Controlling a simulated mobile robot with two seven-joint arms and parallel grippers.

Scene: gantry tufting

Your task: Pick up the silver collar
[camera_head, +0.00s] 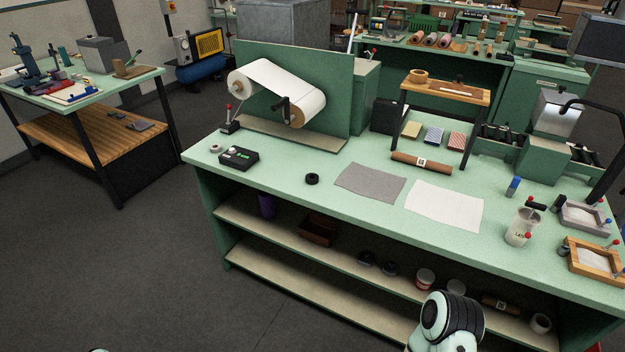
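A small light-grey ring, which looks like the silver collar (215,148), lies flat near the left end of the green workbench (270,172). A similar-sized black ring (312,180) lies further right, near the bench's front edge. Neither gripper shows. A white and black part of my own arm stands at the bottom, right of centre, in front of the bench. No gripper is near the silver collar.
A black control box (239,157) sits just right of the silver collar, and a red-knobbed lever (229,120) stands behind it. A paper roll stand (325,95) rises at the back. Grey cloth (370,182) and white cloth (444,205) lie mid-bench. Floor at left is clear.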

